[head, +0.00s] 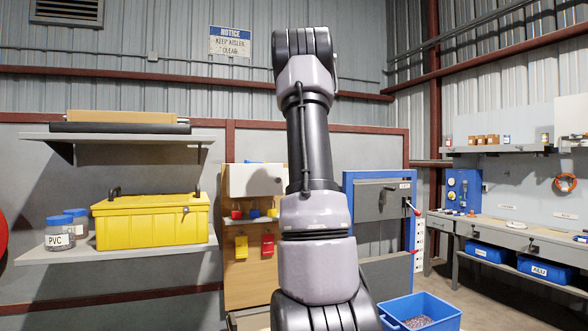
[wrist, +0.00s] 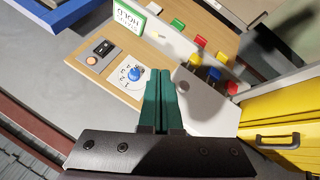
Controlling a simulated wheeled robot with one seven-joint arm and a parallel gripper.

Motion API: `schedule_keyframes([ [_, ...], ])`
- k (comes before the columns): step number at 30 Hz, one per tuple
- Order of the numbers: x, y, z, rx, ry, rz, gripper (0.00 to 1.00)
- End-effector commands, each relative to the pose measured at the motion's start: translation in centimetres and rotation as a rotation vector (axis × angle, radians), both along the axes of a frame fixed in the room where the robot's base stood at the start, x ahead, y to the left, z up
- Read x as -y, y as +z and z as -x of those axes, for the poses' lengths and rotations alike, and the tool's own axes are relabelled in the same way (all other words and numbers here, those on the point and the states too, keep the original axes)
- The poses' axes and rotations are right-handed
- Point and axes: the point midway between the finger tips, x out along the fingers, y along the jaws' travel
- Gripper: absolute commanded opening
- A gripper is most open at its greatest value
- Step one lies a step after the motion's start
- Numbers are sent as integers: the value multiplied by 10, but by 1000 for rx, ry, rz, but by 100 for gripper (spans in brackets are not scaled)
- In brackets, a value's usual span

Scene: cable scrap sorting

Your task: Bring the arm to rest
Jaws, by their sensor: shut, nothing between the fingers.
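My arm stands raised in the middle of the head view, bent at the elbow near the top; my gripper is not visible there. In the wrist view my gripper (wrist: 161,92) shows with its two green fingers side by side, shut and empty. Beyond the fingers is a wooden panel (wrist: 165,52) with a blue knob on a white dial (wrist: 135,74), a switch and a round orange button. The fingertips appear close to the dial in the picture, but I cannot tell the distance.
A yellow toolbox (head: 150,220) and PVC jars (head: 58,233) stand on the left shelf. A blue bin (head: 445,311) sits on the floor at lower right. A workbench (head: 505,233) lines the right wall.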

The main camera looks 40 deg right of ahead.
Motion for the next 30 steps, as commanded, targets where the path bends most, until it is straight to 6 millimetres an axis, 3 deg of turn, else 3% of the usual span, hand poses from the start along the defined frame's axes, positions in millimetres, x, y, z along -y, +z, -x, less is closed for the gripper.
schedule_keyframes([
  [10,2,9,7,0,0,-2,0],
  [14,-23,14,12,25,-4,-38,0],
  [17,-72,21,25,71,-19,-112,0],
  [20,-137,23,49,119,-39,-219,0],
  [24,-228,15,94,164,-72,-377,0],
  [30,-337,-16,178,181,-127,-582,0],
])
